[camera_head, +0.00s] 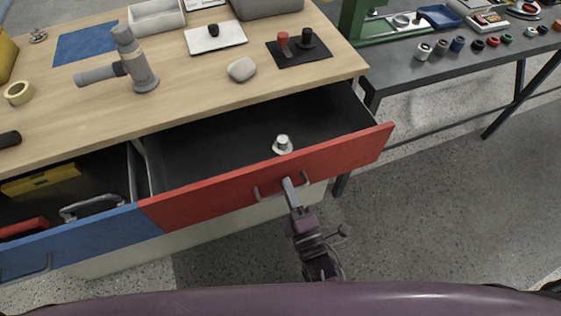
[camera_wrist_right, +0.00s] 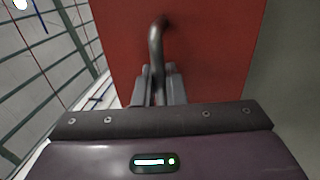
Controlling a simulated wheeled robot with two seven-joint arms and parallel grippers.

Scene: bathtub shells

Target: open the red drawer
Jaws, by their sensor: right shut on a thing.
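The red drawer (camera_head: 220,194) is pulled well out of the wooden workbench, and its dark inside shows. A small white, knob-like item (camera_head: 282,145) stands inside it. My right gripper (camera_head: 290,185) is at the front of the drawer, shut on its grey bar handle (camera_head: 305,179). In the right wrist view the handle (camera_wrist_right: 156,45) runs down between the fingers (camera_wrist_right: 158,88) in front of the red panel (camera_wrist_right: 195,40). My left gripper is in neither view.
The blue drawer (camera_head: 90,240) to the left is also open, with a yellow item (camera_head: 42,181) and a metal handle-like part inside. The wooden bench top (camera_head: 190,85) holds a grey tool (camera_head: 130,65) and trays. A dark side table (camera_head: 450,65) stands right; floor (camera_head: 450,200) is clear there.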

